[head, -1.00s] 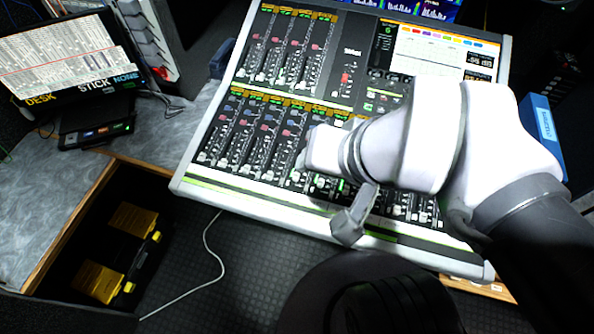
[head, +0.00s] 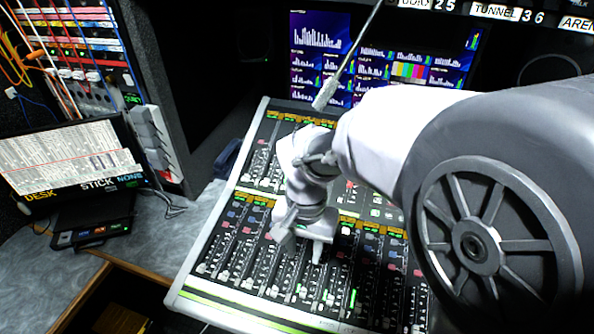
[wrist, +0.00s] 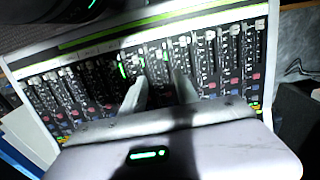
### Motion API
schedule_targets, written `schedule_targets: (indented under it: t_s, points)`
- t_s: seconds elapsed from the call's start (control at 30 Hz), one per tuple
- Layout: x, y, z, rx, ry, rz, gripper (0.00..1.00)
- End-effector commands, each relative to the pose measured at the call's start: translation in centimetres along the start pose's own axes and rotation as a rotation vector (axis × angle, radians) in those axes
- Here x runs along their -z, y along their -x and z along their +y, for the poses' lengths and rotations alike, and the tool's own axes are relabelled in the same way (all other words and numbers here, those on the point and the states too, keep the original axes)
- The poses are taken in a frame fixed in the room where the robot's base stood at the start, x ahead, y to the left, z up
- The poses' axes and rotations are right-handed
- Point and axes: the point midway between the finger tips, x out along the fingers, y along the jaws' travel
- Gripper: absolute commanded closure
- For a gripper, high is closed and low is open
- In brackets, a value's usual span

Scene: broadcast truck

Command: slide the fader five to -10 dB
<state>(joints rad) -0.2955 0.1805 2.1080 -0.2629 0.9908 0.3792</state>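The mixing console (head: 232,312) lies below my gripper (head: 299,250), with a lower bank of channel strips and light fader caps near its front edge. My gripper points down over the middle of this lower bank; its two fingers stand apart with nothing seen between them. In the wrist view, my gripper (wrist: 161,90) is open over the strips and the front-edge fader caps lie beyond the fingertips. No readable number shows which cap is fader five, and I cannot tell whether a fingertip touches the console. My arm hides the console's right part in the head view.
Monitors (head: 320,50) stand behind the console. A laptop-like screen (head: 75,160) sits on a dark box on the grey desk (head: 170,235) at the left. A rack with cables (head: 75,60) stands at the back left.

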Motion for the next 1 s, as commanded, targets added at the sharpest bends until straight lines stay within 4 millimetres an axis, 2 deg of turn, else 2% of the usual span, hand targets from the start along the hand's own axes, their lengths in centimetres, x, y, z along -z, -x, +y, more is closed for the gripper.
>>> schedule_targets:
  t_s: [0.17, 0.4, 0.6, 0.73, 1.0]
  points:
    - [-0.1, -3.9, 0.0, -0.007, 0.001, -0.006, 0.64]
    - [-0.1, -11.4, 0.1, -0.005, 0.000, -0.006, 0.64]
    - [-0.1, -16.0, 0.1, -0.004, 0.000, -0.005, 0.64]
    - [-0.1, -17.3, 0.1, -0.004, 0.000, -0.004, 0.64]
    - [-0.1, -17.4, 0.1, -0.003, 0.000, -0.003, 0.64]
